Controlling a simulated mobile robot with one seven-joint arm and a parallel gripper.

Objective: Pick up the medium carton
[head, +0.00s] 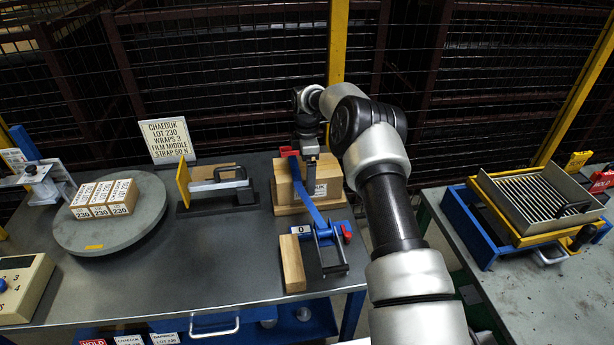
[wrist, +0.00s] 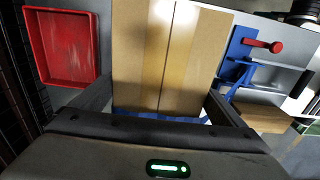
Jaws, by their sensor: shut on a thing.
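A blue strap (head: 307,194) runs over the carton's front side to a blue tensioner (head: 324,236). My gripper hides part of the carton top. I cannot tell whether the carton is lifted.
Several small labelled cartons (head: 104,197) sit on a round turntable (head: 130,228) at the left. A yellow-ended device (head: 215,187) stands between. A wooden block (head: 292,263) lies by the tensioner. A slatted tray (head: 540,200) is on the right table. A red tray (wrist: 62,48) shows in the wrist view.

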